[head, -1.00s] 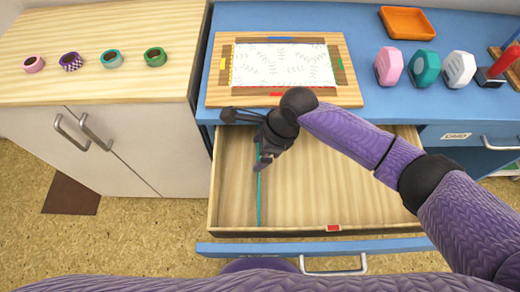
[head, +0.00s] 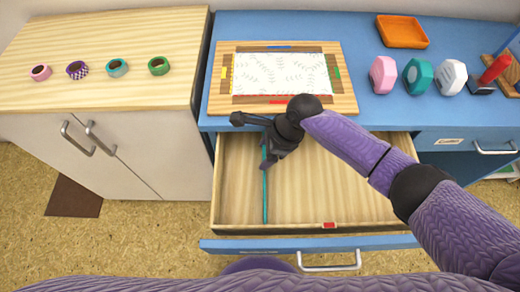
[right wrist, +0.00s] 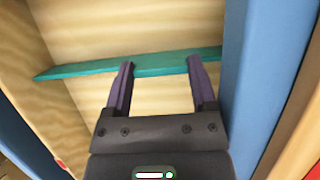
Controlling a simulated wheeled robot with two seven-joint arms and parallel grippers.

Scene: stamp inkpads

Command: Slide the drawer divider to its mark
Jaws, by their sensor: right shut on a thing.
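The drawer divider (head: 265,188) is a thin teal strip standing in the open wooden drawer (head: 340,205), left of its middle, running front to back. A red mark (head: 329,225) sits on the drawer's front rim, right of the divider's front end. My right gripper (head: 269,157) reaches down into the drawer and is shut on the divider toward its rear part, hiding some of it. In the right wrist view the teal divider (right wrist: 72,70) crosses at both fingertips (right wrist: 161,68). My left gripper is not in view.
A framed board (head: 216,98) with patterned paper lies on the blue desk (head: 370,110) behind the drawer. Pink, teal and white stampers, an orange tray (head: 402,31) and a red-handled stamp stand right. Tape rolls sit on the left cabinet (head: 110,95). The drawer floor right of the divider is clear.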

